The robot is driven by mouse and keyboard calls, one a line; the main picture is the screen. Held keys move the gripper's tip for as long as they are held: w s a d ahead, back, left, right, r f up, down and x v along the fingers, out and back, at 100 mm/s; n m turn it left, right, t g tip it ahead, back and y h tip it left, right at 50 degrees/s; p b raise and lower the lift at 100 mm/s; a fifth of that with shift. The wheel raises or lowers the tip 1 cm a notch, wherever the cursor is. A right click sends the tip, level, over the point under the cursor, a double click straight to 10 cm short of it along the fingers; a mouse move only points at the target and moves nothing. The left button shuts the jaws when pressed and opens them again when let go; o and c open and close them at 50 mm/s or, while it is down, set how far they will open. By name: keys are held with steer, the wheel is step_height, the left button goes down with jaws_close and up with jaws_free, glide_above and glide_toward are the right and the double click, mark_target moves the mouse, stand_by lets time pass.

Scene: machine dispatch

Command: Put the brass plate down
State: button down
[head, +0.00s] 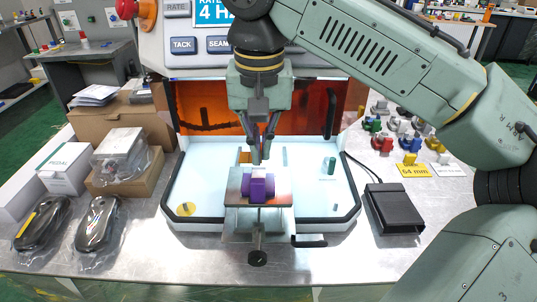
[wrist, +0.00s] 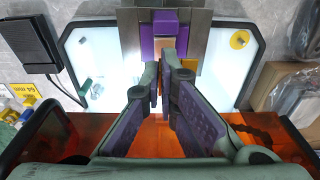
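My gripper (head: 262,160) points down over the vice (head: 232,195) at the middle of the white machine tray. Its fingers (wrist: 167,78) are close together in the wrist view, with a thin orange-brown piece, seemingly the brass plate (wrist: 160,72), between their tips. The fingers hide much of the plate. The vice has purple jaws (head: 258,186), which also show in the wrist view (wrist: 147,44), just beyond the fingertips. I cannot tell whether the plate touches the jaws.
The white tray (head: 335,190) has a black rim. A yellow disc (head: 185,209) lies on its left and a green cylinder (head: 329,165) stands on its right. A black box (head: 394,208) sits right of the tray. Boxes (head: 125,182) and wrapped black items (head: 97,222) crowd the left.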

steer(key=shift+w+d+f+p, duration=0.1)
steer(key=shift+d+f+p, duration=0.2)
steer(key=shift+f, duration=0.65)
steer(key=shift+w+d+f+p, duration=0.1)
steer(key=shift+d+f+p, duration=0.2)
steer(key=shift+f, duration=0.6)
steer(key=c, duration=1.8)
jaws_free()
steer(key=shift+r, duration=0.1)
step_height(320, 180, up, 12)
steer(key=s, duration=0.1)
steer(key=shift+b, duration=0.35)
steer(key=shift+d, duration=0.1)
